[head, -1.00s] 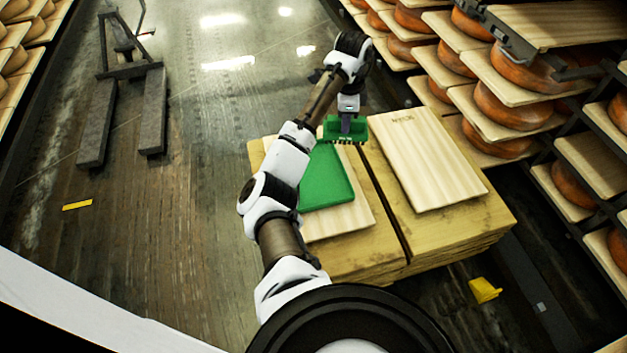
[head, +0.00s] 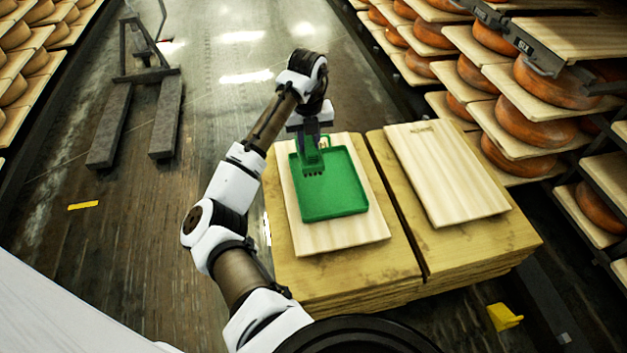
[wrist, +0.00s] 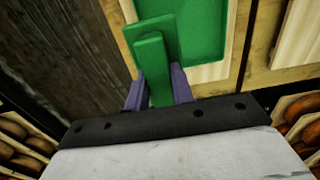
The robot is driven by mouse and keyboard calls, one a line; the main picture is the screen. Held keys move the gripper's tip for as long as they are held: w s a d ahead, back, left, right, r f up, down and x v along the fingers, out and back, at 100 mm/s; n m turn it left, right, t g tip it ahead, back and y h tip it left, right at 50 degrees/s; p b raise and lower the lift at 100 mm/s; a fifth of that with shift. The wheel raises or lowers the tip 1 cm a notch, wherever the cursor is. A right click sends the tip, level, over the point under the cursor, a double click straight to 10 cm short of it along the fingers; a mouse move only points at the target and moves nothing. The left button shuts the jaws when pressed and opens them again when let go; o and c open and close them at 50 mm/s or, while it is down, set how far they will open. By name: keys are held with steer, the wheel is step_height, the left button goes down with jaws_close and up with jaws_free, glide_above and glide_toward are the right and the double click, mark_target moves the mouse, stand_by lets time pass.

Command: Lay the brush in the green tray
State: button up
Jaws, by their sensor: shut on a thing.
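The green tray (head: 345,190) lies on a pale wooden board on the left stack of boards. My gripper (head: 309,138) is shut on the green brush (head: 311,160). In the wrist view, the purple fingers of my gripper (wrist: 158,88) hold the brush (wrist: 153,55) between them. The brush is over the upper left part of the tray, with its dark bristles showing at the lower edge. I cannot tell whether it touches the tray.
A second pale board (head: 447,175) lies on the right stack. Shelves with orange cheese wheels (head: 535,125) stand along the right. A dark pallet truck (head: 140,110) is on the floor at the left. A yellow object (head: 504,317) lies at the lower right.

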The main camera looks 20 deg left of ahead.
step_height(320, 180, down, 15)
steer(key=shift+r, duration=0.2)
stand_by(0.3)
steer(key=shift+f, duration=0.2)
steer(key=o, duration=1)
steer(key=shift+c, duration=0.2)
step_height(320, 180, up, 12)
steer(key=shift+r, duration=0.2)
